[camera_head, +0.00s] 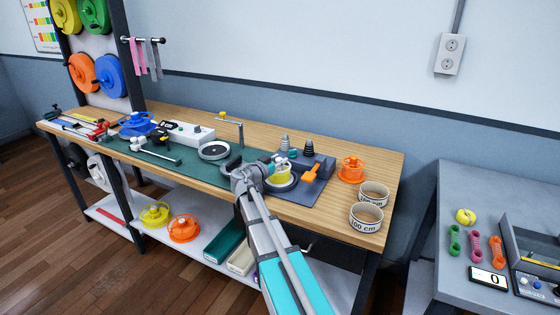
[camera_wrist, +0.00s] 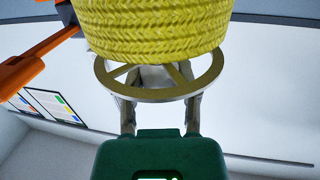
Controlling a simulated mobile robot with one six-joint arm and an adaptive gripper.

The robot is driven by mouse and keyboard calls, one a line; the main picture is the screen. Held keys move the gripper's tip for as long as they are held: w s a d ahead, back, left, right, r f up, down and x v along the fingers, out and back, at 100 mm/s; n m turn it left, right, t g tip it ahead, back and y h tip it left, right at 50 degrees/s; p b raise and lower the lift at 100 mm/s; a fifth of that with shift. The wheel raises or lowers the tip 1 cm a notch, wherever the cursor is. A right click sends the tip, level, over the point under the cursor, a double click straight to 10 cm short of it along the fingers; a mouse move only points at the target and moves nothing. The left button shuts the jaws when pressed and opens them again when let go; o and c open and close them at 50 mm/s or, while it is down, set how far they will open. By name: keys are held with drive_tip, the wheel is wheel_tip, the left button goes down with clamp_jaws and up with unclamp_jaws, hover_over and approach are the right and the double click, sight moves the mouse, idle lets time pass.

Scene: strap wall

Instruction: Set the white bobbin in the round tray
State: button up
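The white bobbin, wound with yellow braided strap, is at my gripper (camera_head: 262,172) over the right part of the bench. Its yellow winding (camera_head: 282,175) shows in the head view, and its pale spoked flange (camera_wrist: 160,93) in the wrist view. My gripper's fingers (camera_wrist: 160,112) reach up either side behind the flange and appear shut on the bobbin; their tips are hidden. A round dark-rimmed dish (camera_head: 281,186) lies directly below the bobbin in the head view; whether they touch is unclear. Another round dark-rimmed dish with a pale centre (camera_head: 213,150) lies left on the green mat.
An orange-handled tool (camera_head: 311,173) is close right of the bobbin. Behind stand dark cones (camera_head: 308,147) and a grey block (camera_head: 322,163). An orange spool (camera_head: 351,170) and two strap rolls (camera_head: 366,217) are at the right end. A thin post (camera_head: 241,135) rises behind.

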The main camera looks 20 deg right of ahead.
drive_tip(key=o, duration=0.5)
drive_tip(key=shift+c, duration=0.2)
drive_tip(key=shift+r, duration=0.1)
drive_tip(key=v, duration=1.2)
drive_tip(key=shift+p, duration=0.45)
